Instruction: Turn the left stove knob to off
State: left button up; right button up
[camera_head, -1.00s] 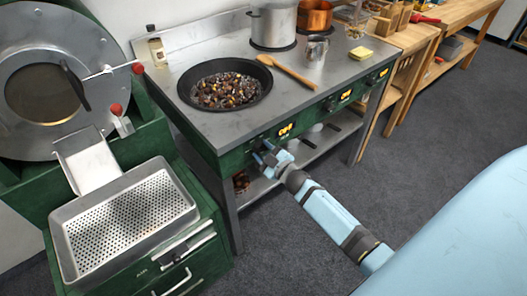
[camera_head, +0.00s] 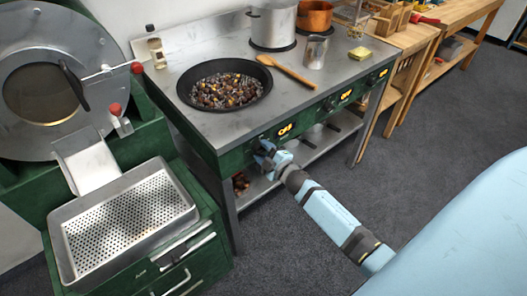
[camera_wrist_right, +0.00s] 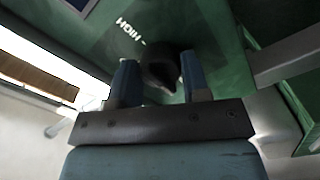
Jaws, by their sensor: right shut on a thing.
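The left stove knob is a dark knob (camera_wrist_right: 160,70) on the green front panel of the stove, seen in the right wrist view between my gripper's two blue fingers. My right gripper (camera_head: 266,156) is shut on this knob at the left end of the panel; the fingers mostly hide it in the head view. The gripper also shows in the right wrist view (camera_wrist_right: 161,82). An orange lit display (camera_head: 285,130) sits just right of the knob; its characters are blurred and look like "OFF". White upside-down lettering near the knob seems to read "HIGH". My left gripper is not in view.
On the stove top (camera_head: 203,121) sit a black pan (camera_head: 265,97) of chestnuts, a wooden spoon (camera_head: 290,70), a large pot (camera_head: 273,25) and a metal cup (camera_head: 316,52). A green machine with a perforated tray (camera_head: 190,216) stands left. The floor in front is clear.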

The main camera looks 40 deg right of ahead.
jog(key=o, duration=0.9)
jog(key=s, duration=0.9)
jog(key=s+d, duration=0.1)
jog(key=s, duration=0.4)
jog(key=s+a+f+m+g+y, duration=0.15)
jog(key=s+a+m+g, duration=0.35)
jog(key=a, duration=0.5)
jog(key=s+a+f+m+g+y, duration=0.1)
jog(key=s+a+f+m+g, duration=0.1)
jog(key=s+a+m, duration=0.55)
pick_arm(q)
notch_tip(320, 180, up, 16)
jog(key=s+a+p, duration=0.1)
jog(key=p, duration=1.9)
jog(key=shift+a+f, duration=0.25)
pick_arm(e)
jog(key=r, duration=0.5)
jog(key=r+n, duration=0.1)
jog(key=r, duration=0.4)
jog(key=r+n+h, duration=0.1)
jog(key=r, duration=0.4)
jog(key=shift+s+a+r, duration=0.3)
jog(key=shift+s, duration=0.05)
